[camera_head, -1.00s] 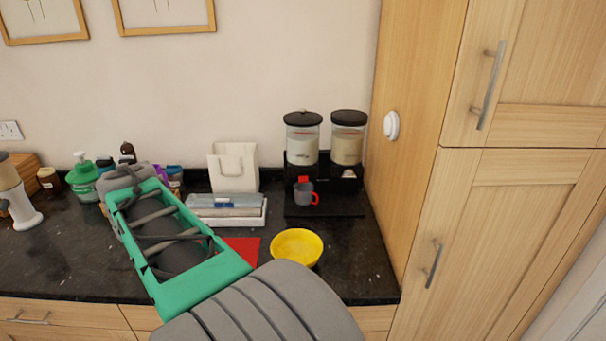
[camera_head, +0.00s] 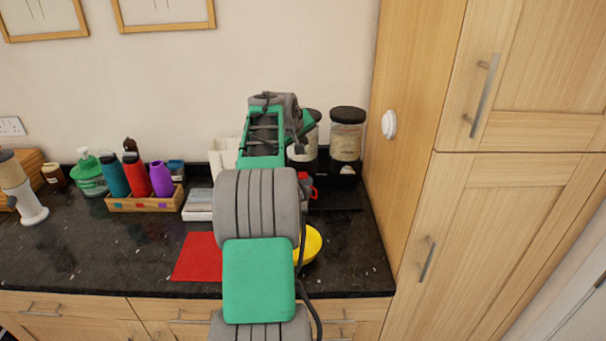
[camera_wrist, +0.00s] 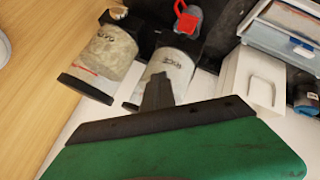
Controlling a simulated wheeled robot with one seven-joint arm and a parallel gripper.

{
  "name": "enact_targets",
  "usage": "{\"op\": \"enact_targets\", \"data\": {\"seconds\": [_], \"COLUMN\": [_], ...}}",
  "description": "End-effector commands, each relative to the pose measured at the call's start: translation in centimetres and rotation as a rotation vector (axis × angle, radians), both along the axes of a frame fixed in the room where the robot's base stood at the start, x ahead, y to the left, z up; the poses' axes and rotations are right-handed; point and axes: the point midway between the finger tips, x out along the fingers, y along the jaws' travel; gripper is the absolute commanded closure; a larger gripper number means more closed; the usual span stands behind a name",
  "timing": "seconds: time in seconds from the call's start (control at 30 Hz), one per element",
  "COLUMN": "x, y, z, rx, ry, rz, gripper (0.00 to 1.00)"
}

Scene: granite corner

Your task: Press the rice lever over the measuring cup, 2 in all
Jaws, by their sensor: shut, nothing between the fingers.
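The twin dispenser stands on the dark counter by the tall cabinet. Its left canister (camera_head: 312,135) holds pale grains and is partly hidden by my arm; the right canister (camera_head: 347,135) holds yellowish grains. The wrist view shows them turned round, the pale one (camera_wrist: 165,75) right of the yellowish one (camera_wrist: 108,55). The measuring cup's red handle (camera_head: 314,193) shows below; the rest is mostly hidden behind my arm. My gripper (camera_wrist: 158,85) is shut and empty, appearing in front of the pale canister, apart from the lever.
A yellow bowl (camera_head: 312,243) and a red mat (camera_head: 197,258) lie at the counter front, partly behind my arm. A white holder (camera_head: 224,155) and a tray (camera_head: 197,205) stand left of the dispenser. Bottles in a wooden rack (camera_head: 147,204) stand further left. The tall cabinet (camera_head: 405,150) bounds the right.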

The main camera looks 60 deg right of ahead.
Motion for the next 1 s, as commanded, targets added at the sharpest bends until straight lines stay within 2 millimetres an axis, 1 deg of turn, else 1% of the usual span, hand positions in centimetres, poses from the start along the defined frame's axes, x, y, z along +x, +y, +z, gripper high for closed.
{"op": "enact_targets", "data": {"seconds": [0.17,0.33,0.47,0.7,0.8,0.9,1.0], "x": [0.1,0.1,0.1,0.1,0.1,0.1,0.1], "y": [0.1,0.1,0.1,0.2,0.1,0.1,0.1], "z": [0.0,-1.0,-2.6,-6.4,-7.6,-8.5,-8.8], "rx": [0.0,0.001,0.001,0.002,0.002,0.001,0.0], "ry": [-0.001,-0.001,-0.001,0.0,0.0,-0.001,-0.001], "rz": [0.001,0.002,0.002,0.002,0.002,0.002,0.003], "gripper": [1.0,1.0,1.0,1.0,1.0,1.0,1.0]}}
